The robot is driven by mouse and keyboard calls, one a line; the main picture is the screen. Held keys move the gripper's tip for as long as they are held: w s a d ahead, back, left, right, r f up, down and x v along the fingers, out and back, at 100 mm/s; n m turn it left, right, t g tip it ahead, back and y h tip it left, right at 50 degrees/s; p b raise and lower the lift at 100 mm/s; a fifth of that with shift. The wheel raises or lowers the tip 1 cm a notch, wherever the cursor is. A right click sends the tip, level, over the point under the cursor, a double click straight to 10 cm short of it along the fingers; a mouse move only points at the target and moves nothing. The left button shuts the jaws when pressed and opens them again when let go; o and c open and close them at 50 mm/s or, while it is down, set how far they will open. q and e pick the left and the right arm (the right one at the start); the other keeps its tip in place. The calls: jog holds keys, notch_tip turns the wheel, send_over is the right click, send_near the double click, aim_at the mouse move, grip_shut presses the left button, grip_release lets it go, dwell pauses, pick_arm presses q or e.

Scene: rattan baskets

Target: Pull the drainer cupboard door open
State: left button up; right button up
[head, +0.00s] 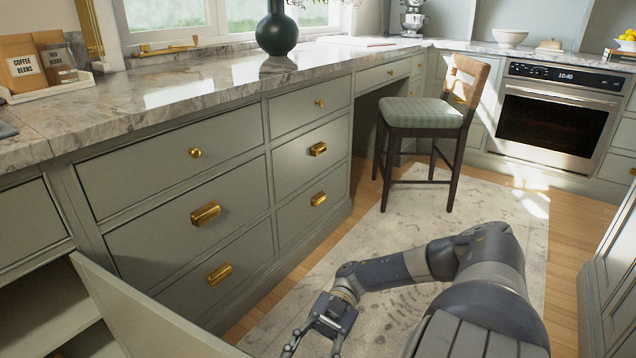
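A grey-green cupboard door (140,310) stands open at the bottom left, swung out from the cabinet front. It runs from beside the drawers towards the bottom edge, where its outer end is cut off. Behind it the cupboard (45,305) shows pale inner shelves. I cannot tell from the picture whether this is the drainer cupboard. My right gripper (314,349) is at the bottom centre, to the right of the door. Its fingers are spread apart with nothing seen between them, and the tips reach the picture's lower edge. My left gripper is not in view.
A drawer unit (170,185) with brass handles lies beyond the door. A chair (425,112) with a green seat stands on the rug (480,215). An oven (550,120) is at the back right. The rug between is clear.

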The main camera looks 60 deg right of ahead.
jog(key=w+d, duration=0.1)
jog(key=d, duration=0.9)
jog(key=shift+w, duration=0.15)
